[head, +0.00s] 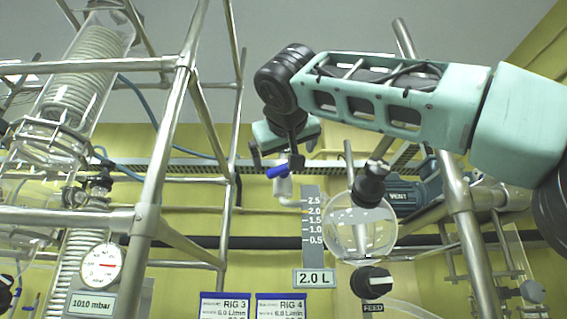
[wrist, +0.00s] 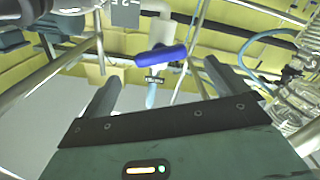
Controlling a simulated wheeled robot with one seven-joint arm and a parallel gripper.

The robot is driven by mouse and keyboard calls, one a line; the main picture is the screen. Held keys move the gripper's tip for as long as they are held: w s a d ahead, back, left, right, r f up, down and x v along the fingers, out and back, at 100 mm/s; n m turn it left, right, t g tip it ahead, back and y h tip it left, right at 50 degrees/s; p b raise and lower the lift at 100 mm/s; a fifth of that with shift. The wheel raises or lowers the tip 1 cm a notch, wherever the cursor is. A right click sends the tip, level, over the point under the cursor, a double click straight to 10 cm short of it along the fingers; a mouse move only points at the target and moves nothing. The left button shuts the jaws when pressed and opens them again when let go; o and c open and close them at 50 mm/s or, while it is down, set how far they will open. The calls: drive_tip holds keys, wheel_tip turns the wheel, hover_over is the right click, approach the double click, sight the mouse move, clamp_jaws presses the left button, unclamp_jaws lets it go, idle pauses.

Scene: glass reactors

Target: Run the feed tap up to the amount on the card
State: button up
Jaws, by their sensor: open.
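A card reading 2.0 L (head: 314,278) hangs below a grey scale plate (head: 313,232) marked 0.5 to 2.5. A round glass vessel (head: 345,240) is just right of the scale; its liquid level is hard to tell. A black knob (head: 373,283) with a FEED label (head: 373,308) sits below the vessel. A blue bar handle (head: 277,172) is left of the scale top. My gripper (head: 284,153) is open and close to that handle. In the wrist view the blue handle (wrist: 160,57) lies ahead, between the spread fingers (wrist: 160,88), apparently not gripped.
Metal frame poles (head: 160,170) stand on the left, with a coiled glass condenser (head: 85,75) and a gauge (head: 101,263) reading 1010 mbar. RIG 3 (head: 225,306) and RIG 4 (head: 281,306) cards are low in the middle. A blue VENT motor unit (head: 407,194) and a thick pole (head: 462,225) are at right.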

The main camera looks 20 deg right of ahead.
sight(284, 166)
drive_tip(key=p+x, duration=0.2)
drive_tip(key=x, duration=0.4)
drive_tip(key=shift+w+r, duration=0.1)
drive_tip(key=shift+w, duration=0.05)
drive_tip(key=shift+w+d+p, duration=0.2)
drive_tip(key=shift+w+p, duration=0.2)
drive_tip(key=shift+w, duration=0.3)
drive_tip(key=shift+c, duration=0.4)
drive_tip(key=c, duration=0.9)
drive_tip(key=shift+f, duration=0.2)
